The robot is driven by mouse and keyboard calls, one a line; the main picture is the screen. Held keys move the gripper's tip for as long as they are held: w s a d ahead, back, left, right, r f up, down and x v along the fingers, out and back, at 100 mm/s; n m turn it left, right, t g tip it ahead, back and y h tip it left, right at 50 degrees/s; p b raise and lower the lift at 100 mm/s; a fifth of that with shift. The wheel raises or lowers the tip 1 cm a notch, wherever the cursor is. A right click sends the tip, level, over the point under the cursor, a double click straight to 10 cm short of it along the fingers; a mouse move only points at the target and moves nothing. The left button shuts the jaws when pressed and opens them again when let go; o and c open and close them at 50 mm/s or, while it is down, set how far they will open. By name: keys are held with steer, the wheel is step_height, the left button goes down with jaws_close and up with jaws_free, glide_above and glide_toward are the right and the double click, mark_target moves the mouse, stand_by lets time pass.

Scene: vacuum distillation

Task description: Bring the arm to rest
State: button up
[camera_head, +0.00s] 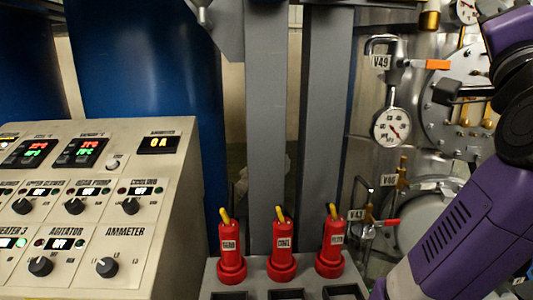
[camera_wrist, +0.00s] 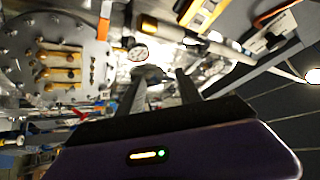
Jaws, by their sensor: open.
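My purple and black arm shows at the right side of the head view, with its end out of that picture. In the wrist view my gripper (camera_wrist: 158,78) shows two dark fingers that stand apart with nothing seen between them. Beyond the fingers are blurred metal pipes and fittings. A bolted round metal flange (camera_wrist: 55,65) with brass parts is to the left of the fingers.
A control panel (camera_head: 165,215) with knobs and displays stands at left. Red handles (camera_head: 282,248) with yellow tips stand in a row at bottom centre. Grey columns (camera_head: 266,120) rise behind them. A pressure gauge (camera_head: 392,127) and valves are near my arm.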

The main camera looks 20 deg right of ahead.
steer(key=a+f+n+t+y, duration=0.2)
steer(key=a+f+n+y, duration=0.3)
steer(key=f, duration=0.6)
steer(key=s+a+f+n+t+y, duration=0.1)
steer(key=a+f+n+t+y, duration=0.15)
steer(key=a+f+n, duration=0.7)
steer(key=a+f+n+t+y, duration=0.25)
steer(key=f+n+y, duration=0.2)
steer(key=f, duration=0.75)
steer(key=s+a+f+g+y+b, duration=0.1)
steer(key=s+a+f+g, duration=0.3)
steer(key=s+f, duration=0.9)
steer(key=s+a+f+n+g+y, duration=0.1)
steer(key=s+a+f+g+y, duration=0.2)
steer(key=s+f, duration=0.9)
steer(key=shift+s+a+f+g+b, duration=0.4)
steer(key=shift+s+a+g, duration=0.25)
steer(key=shift+s+g, duration=0.5)
